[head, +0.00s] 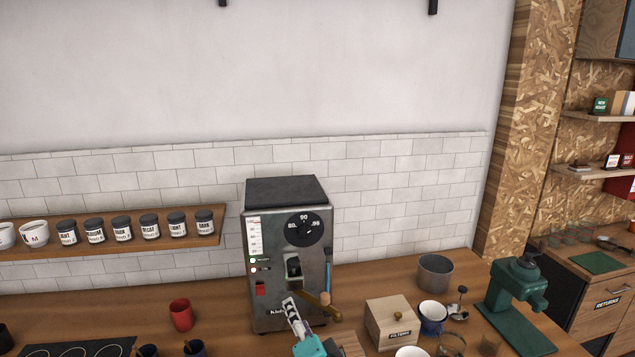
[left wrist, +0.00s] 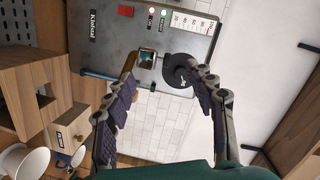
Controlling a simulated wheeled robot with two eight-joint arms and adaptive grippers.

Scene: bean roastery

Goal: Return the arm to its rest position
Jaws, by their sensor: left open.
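My left gripper (head: 292,308) is in front of the lower face of the grey machine (head: 268,225), and my teal wrist shows below it. In the left wrist view the left gripper (left wrist: 162,72) is open, with its two dark padded fingers spread apart and nothing between them. The machine (left wrist: 115,30) fills the top of that view, with its black dial and small window beyond the fingertips. I cannot tell how far the fingertips are from it. A brown handle (head: 325,308) sticks out near the gripper in the head view. My right gripper does not show.
A red cup (head: 181,314) stands left of the machine. A wooden filter box (head: 391,322), a metal canister (head: 435,274), a blue-and-white cup (head: 432,316) and a green grinder (head: 517,295) stand to the right. A shelf of jars (head: 122,229) hangs at left.

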